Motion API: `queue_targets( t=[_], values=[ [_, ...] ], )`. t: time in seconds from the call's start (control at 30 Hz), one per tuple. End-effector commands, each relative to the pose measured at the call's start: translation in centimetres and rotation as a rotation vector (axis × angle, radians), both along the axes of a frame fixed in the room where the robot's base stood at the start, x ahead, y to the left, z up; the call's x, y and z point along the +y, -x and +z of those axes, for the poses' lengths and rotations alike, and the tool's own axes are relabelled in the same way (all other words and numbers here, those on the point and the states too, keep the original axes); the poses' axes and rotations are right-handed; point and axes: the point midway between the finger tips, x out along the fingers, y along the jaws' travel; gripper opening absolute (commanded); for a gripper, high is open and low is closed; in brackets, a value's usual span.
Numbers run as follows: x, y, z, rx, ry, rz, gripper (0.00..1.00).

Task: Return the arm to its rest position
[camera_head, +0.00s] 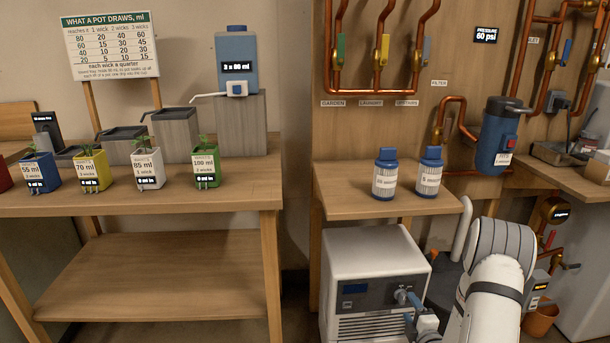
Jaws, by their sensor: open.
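My white arm (490,285) rises at the lower right, in front of the lower shelf space. Its end, my gripper (408,311), is low in the picture, in front of the white boxy machine (375,265). The gripper's blue-grey fingers look apart, and I see nothing held between them. The lower part of the arm is cut off by the bottom edge. Whether the gripper touches the machine cannot be told from this view.
Two blue-capped jars, one left (385,175) and one right (429,172), stand on the wooden shelf (350,205) above the machine. A blue filter housing (495,135) hangs on copper pipes above my arm. The left bench (120,200) holds several labelled pots; its lower shelf (150,275) is bare.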

Motion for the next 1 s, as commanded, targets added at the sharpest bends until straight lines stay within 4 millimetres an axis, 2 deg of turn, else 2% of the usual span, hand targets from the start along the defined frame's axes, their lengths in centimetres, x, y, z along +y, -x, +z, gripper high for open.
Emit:
queue_targets(
  t=[0.03,0.13,0.27,0.47,0.57,0.77,1.0],
  values=[
    [0.5,-0.9,4.0,0.039,-0.021,-0.003,0.59],
    [1.3,-1.8,8.6,0.148,-0.095,-0.038,0.59],
    [2.5,-1.9,14.4,0.281,-0.201,-0.112,0.59],
    [4.9,0.3,23.4,0.456,-0.388,-0.272,0.59],
    [6.3,2.2,27.9,0.532,-0.49,-0.364,0.59],
    [9.7,8.0,36.4,0.671,-0.707,-0.566,0.59],
    [14.4,17.5,45.4,0.829,-0.966,-0.824,0.59]
  ],
)
